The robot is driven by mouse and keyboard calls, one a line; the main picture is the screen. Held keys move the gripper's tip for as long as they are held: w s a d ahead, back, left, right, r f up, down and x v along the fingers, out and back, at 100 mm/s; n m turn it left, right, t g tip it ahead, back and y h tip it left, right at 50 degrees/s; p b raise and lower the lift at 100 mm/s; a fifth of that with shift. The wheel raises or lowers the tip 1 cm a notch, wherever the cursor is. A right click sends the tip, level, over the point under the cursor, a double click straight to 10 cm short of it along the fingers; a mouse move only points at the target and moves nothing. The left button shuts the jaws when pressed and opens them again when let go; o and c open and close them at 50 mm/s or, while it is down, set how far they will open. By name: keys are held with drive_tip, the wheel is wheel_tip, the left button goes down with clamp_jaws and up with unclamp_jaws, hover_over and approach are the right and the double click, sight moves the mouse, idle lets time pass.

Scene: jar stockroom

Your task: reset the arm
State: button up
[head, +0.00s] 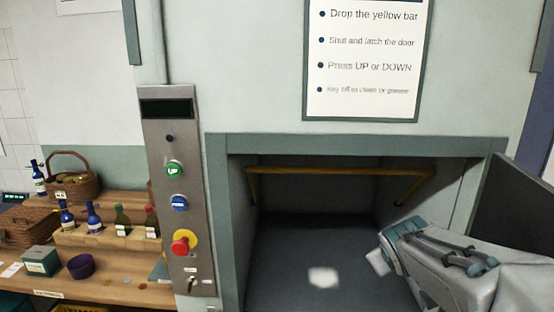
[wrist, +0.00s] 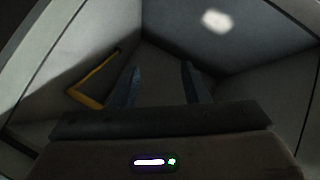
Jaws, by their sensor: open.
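My gripper (wrist: 158,82) is open and empty in the wrist view, its two dark fingers apart. In the head view my arm comes in from the lower right, and its end is at the right side of the lift opening. The fingers are hard to make out there. The yellow bar (head: 340,170) runs across the upper part of the opening. In the wrist view part of the yellow bar (wrist: 92,90) shows to the left of the fingers, apart from them.
The lift compartment (head: 290,255) holds only a bright patch of light on its floor. A control panel (head: 183,210) with green, blue and red buttons stands left of it. A dark door (head: 512,215) stands open at right. A wooden counter (head: 110,290) with bottles and baskets is at left.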

drive_tip(key=s+a+f+m+g+y, duration=0.1)
drive_tip(key=s+a+f+m+g, duration=0.1)
drive_tip(key=s, duration=0.7)
drive_tip(key=s+a+f+m+g+y, duration=0.2)
drive_tip(key=s+a+f+g, duration=0.1)
drive_tip(key=s+a, duration=0.4)
drive_tip(key=shift+s+a+f, duration=0.2)
drive_tip(key=shift+s+f, duration=0.7)
drive_tip(key=shift+s, duration=0.05)
drive_tip(key=shift+r, duration=0.1)
drive_tip(key=shift+c, duration=0.5)
